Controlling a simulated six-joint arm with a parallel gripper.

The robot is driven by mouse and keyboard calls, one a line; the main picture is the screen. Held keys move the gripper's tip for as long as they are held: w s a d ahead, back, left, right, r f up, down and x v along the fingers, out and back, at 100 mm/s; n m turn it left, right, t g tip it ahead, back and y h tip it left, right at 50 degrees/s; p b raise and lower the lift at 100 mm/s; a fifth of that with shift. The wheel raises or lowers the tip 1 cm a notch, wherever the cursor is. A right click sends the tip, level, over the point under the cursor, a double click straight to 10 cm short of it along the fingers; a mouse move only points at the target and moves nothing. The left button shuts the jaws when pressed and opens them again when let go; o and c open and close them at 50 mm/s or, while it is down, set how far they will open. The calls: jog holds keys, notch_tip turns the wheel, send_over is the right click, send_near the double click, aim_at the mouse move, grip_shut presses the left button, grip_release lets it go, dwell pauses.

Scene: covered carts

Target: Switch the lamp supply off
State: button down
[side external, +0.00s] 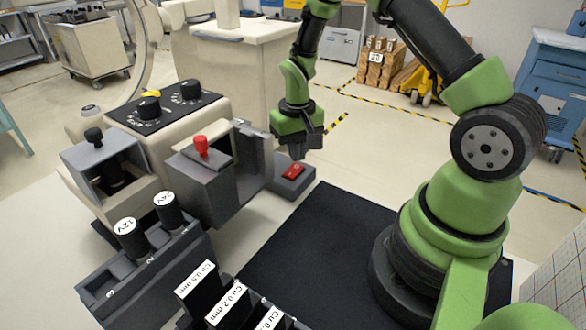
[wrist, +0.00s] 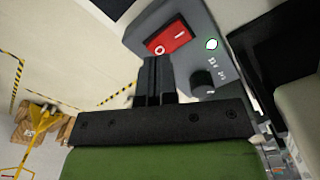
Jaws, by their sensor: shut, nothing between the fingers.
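A red rocker switch (side external: 293,171) sits on top of a low grey box (side external: 311,178) at the edge of the black mat. In the wrist view the red rocker (wrist: 168,41) has an O mark at its left end and an I mark at its right end. Which end is pressed down I cannot tell. Beside it are a round white light with a green rim (wrist: 211,44) and a black knob (wrist: 203,82). My gripper (side external: 298,153) is shut and empty, fingers down, just above the switch box. In the wrist view the fingertips (wrist: 155,62) appear close to the O end; contact is unclear.
Labelled black cylinders (side external: 168,211) and a rack of labelled plates (side external: 228,306) are in front. The black mat (side external: 315,235) is clear.

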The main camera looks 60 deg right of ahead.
jog(key=shift+f, duration=1.05)
dwell(0.4)
jog(key=shift+r, duration=3.5)
jog(key=shift+a+r, duration=0.1)
jog(key=shift+r, duration=0.2)
notch_tip(320, 180, up, 8)
jog(key=t, duration=0.2)
send_over(296, 166)
jog(key=s+a, duration=0.1)
jog(key=a, duration=0.2)
jog(key=s+a+r+n+t, duration=0.1)
jog(key=s+a+r+t, duration=0.2)
jog(key=s+a+r, duration=0.35)
jog(key=s+a+r+n+t+y, duration=0.1)
jog(key=s+a+r+t+y, duration=0.1)
jog(key=s+r, duration=0.3)
jog(key=s, duration=0.3)
jog(key=shift+s, duration=0.35)
